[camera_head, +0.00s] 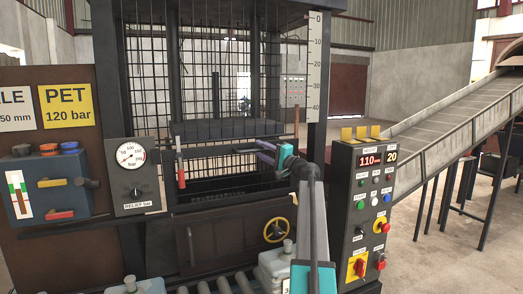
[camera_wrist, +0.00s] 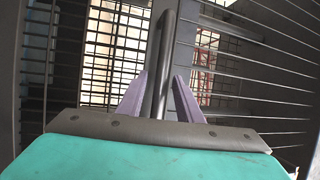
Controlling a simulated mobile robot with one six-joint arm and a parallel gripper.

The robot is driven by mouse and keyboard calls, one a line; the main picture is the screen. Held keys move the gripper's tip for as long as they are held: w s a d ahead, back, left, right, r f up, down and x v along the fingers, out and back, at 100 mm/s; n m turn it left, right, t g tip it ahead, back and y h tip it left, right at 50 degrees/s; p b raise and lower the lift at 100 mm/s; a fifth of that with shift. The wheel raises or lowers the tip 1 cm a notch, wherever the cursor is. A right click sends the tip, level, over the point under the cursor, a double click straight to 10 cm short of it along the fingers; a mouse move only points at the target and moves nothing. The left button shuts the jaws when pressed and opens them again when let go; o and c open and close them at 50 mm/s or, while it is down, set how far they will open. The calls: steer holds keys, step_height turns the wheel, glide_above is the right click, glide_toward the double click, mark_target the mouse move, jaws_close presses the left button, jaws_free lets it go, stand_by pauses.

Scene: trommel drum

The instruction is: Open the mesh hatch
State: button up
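The wire mesh hatch (camera_head: 222,165) is on the front of the dark press frame, below the plate. Its exact edges are hard to tell from the mesh behind. A dark round bar (camera_wrist: 163,60), which looks like its handle, runs up the middle of the wrist view. My gripper (camera_head: 262,150) reaches in from the right at the hatch front. In the wrist view its purple fingers (camera_wrist: 160,88) stand apart on both sides of the bar, with narrow gaps showing. Contact with the bar cannot be made out. Mesh wires (camera_wrist: 255,62) fill the right of that view.
A red-handled lever (camera_head: 181,168) hangs left of my gripper. A control box (camera_head: 363,205) stands close on the right of my arm, with a gauge panel (camera_head: 134,176) on the left. Rollers (camera_head: 225,284) and a yellow handwheel (camera_head: 276,230) are below. A conveyor (camera_head: 455,112) rises at right.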

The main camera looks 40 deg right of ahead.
jaws_close()
steer(key=shift+a, duration=0.1)
steer(key=shift+a+f+b, duration=0.15)
steer(key=shift+b, duration=0.25)
